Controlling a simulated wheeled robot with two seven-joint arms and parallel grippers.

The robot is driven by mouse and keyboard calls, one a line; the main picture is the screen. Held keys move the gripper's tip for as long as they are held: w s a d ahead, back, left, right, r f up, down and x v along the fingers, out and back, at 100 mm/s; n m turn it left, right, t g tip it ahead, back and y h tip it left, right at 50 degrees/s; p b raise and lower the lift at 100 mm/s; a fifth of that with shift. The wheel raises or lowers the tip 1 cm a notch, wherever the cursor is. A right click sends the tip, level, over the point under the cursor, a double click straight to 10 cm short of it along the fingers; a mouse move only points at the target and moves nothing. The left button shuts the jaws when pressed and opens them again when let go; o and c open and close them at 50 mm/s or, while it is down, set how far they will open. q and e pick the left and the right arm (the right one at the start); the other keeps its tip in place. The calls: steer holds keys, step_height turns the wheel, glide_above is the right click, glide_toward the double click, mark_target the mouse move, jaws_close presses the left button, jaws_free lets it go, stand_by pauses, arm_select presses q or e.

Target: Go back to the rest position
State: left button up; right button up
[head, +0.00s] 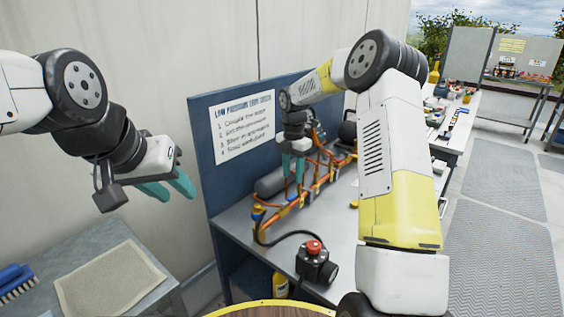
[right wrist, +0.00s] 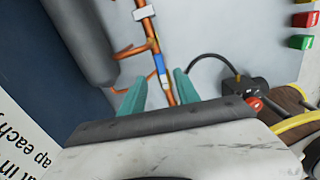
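My left gripper (head: 168,188) hangs at the left in the head view, over the low grey table, with its teal fingers apart and nothing between them. My right gripper (head: 292,168) is over the bench in front of the blue panel, with its fingers pointing down at the copper pipework (head: 318,183). In the right wrist view, the right gripper's (right wrist: 158,92) teal fingers are spread. A copper pipe (right wrist: 148,28) with a blue-banded part (right wrist: 159,64) runs through the gap between them in the picture. I cannot tell how far below the fingertips it lies.
The blue-backed bench (head: 337,222) carries a grey cylinder (head: 270,185) and a black box with a red button (head: 314,248). A grey mat (head: 110,283) and blue brush (head: 15,280) lie on the left table. Floor (head: 540,210) is open at right.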

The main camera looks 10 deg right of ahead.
steer(key=s+d+r+m+t, duration=0.2)
steer(key=s+r+m+t, duration=0.1)
steer(key=s+r+m, duration=1.05)
steer(key=s+r+m+t+y, duration=0.1)
steer(key=s+r+m, duration=0.1)
steer(key=s+m, duration=0.4)
steer(key=s+r+m+t+y, duration=0.1)
steer(key=s+m, duration=0.5)
steer(key=s, duration=0.9)
step_height(320, 180, up, 2)
steer(key=shift+r+t, duration=0.1)
steer(key=shift+t, duration=0.5)
